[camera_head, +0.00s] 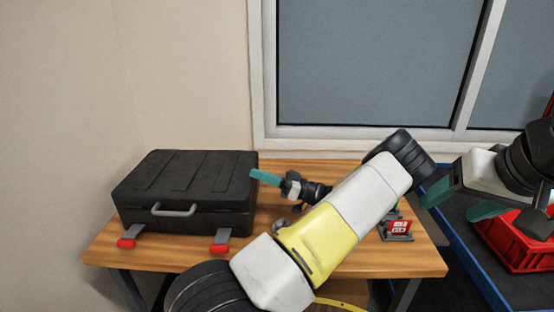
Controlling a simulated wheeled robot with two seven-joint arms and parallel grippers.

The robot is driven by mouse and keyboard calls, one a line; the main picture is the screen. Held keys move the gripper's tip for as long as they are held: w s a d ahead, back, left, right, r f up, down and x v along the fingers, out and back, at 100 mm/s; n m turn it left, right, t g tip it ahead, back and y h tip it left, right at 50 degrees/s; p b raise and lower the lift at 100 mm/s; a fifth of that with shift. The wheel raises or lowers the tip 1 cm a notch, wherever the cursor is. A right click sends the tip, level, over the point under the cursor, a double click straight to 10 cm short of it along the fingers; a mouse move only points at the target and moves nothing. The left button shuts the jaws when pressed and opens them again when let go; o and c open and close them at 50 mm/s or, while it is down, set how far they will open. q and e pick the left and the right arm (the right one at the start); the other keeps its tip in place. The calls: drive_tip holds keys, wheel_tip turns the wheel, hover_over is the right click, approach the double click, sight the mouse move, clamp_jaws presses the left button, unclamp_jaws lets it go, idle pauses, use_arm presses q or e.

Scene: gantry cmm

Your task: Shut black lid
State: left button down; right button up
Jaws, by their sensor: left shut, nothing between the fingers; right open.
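A black case with a ribbed lid (185,175) sits on the left of the wooden table. The lid lies flat on the case body (190,220), with no gap that I can see. A grey handle (174,209) is on its front, and two latches with red tips (220,243) (127,242) hang outward at the lower front edge. My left gripper (256,174) has teal fingers, is shut and empty, and is at the right end of the lid; contact is unclear. My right gripper (455,200) is open and empty at the far right, away from the case.
The wooden table (160,257) has bare room in front of the case. A small red and grey device (397,229) stands on its right side, partly behind my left arm. A red crate (515,245) is at the right on a dark surface with a blue edge. A window is behind.

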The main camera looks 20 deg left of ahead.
use_arm(q)
drive_tip(key=shift+s+d+f, duration=0.1)
drive_tip(key=shift+s+f, duration=0.15)
drive_tip(key=shift+f, duration=0.65)
drive_tip(key=shift+f, duration=0.1)
